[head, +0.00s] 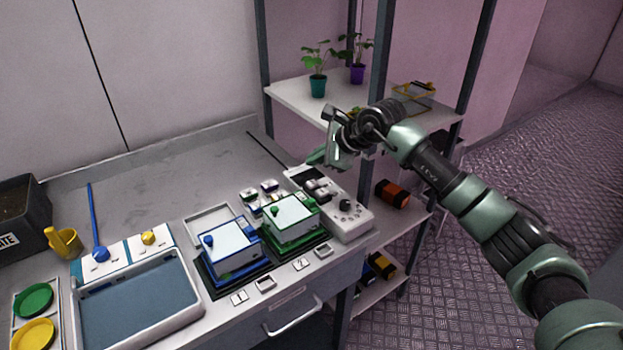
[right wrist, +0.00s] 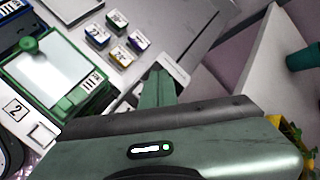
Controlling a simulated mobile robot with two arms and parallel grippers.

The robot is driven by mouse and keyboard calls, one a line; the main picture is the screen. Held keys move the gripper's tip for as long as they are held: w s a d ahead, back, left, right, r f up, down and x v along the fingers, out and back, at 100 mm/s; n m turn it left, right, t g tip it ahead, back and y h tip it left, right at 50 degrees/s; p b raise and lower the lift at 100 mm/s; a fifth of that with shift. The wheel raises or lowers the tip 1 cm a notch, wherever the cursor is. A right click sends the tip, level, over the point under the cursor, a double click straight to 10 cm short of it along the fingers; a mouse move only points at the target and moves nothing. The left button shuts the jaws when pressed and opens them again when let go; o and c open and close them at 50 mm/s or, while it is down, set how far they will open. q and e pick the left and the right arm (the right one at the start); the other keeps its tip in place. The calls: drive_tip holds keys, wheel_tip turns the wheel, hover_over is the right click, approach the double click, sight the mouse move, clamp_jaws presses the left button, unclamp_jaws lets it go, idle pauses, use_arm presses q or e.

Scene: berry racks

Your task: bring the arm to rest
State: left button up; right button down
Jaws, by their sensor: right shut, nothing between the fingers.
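My right arm (head: 465,190) comes in from the right, a green and black arm bent at the wrist. My right gripper (head: 316,158) is shut and empty, above the back right part of the bench (head: 150,165), near the shelf rack. Its green fingers also show in the right wrist view (right wrist: 158,88), closed together with nothing held. My left gripper is not in view.
Plants (head: 317,85) stand on the rack's upper shelf (head: 290,97), behind the gripper. A rack post (head: 378,65) is close to the wrist.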

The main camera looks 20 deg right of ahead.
wheel_tip(320, 180, up, 2)
drive_tip(key=shift+p, duration=0.3)
